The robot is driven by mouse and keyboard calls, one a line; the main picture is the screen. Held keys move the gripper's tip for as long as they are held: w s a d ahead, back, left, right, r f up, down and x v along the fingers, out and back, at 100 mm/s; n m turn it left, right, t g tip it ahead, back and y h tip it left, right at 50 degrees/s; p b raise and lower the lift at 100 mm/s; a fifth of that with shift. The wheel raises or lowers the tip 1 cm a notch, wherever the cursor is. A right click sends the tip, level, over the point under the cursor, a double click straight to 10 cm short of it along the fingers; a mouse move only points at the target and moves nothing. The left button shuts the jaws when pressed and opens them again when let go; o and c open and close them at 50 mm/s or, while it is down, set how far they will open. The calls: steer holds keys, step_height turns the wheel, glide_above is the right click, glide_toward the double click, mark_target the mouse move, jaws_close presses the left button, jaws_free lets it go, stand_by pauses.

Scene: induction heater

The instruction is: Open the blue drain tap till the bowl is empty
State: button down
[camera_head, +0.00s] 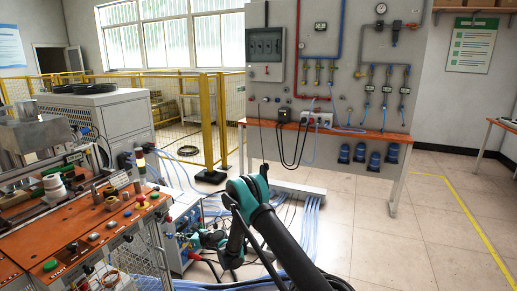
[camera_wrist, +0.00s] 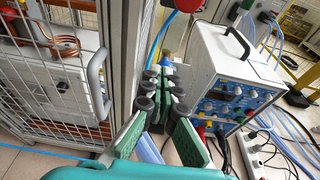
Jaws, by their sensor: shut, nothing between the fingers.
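My gripper (camera_wrist: 160,74) is shut and empty in the wrist view, its green-padded fingers meeting at the tips. A small blue and yellow fitting (camera_wrist: 167,58) shows just beyond the fingertips; I cannot tell whether it is the drain tap or whether the fingers touch it. In the head view my gripper (camera_head: 205,239) is low beside the orange workbench (camera_head: 105,215), partly hidden by my arm. I cannot make out the bowl in either view.
A grey instrument box (camera_wrist: 215,70) with blue panel stands close to the right of the gripper. A wire mesh cage (camera_wrist: 55,80) with a copper coil (camera_wrist: 68,45) is on the left. Cables (camera_head: 310,220) lie on the floor. The right floor (camera_head: 430,225) is clear.

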mark_target(169, 236)
steer(key=shift+s+d, duration=0.15)
steer(key=shift+d, duration=0.25)
steer(key=w+a+f+m+g+y, duration=0.1)
steer(key=w+a+m, duration=0.3)
steer(key=w, duration=0.1)
steer(key=shift+w+m+g, duration=0.25)
steer(key=shift+m+g, duration=0.05)
steer(key=shift+m, duration=0.1)
stand_by(0.5)
steer(key=shift+s+a+f, duration=0.2)
steer(key=shift+f, duration=0.05)
stand_by(0.8)
